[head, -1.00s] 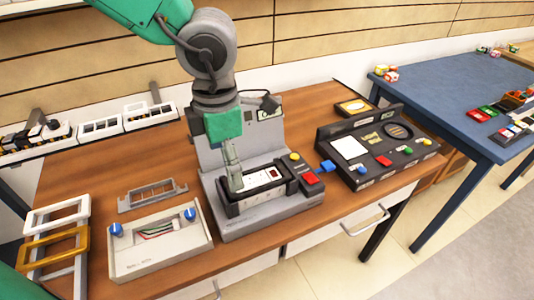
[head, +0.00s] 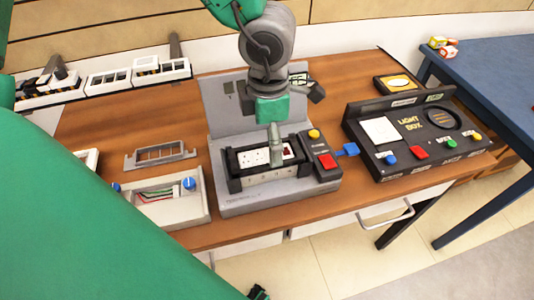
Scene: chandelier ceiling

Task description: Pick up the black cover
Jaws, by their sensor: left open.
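A black frame-like part, which looks like the black cover (head: 234,180), sits on the grey test station (head: 245,203) in the middle of the table. It surrounds a white panel (head: 253,158) with small dark openings. My left gripper (head: 275,157) comes down from above, open, with its fingers over the panel inside the frame. The fingers overlap in this view, and I cannot tell whether they touch the panel. They hide part of it. My right gripper does not show.
Beside the frame is a black block with a red button (head: 326,161) and a yellow button (head: 314,134). A black light box (head: 410,120) stands right. A grey tray (head: 175,210) and grey rack (head: 160,154) stand left. My green arm link covers the lower left.

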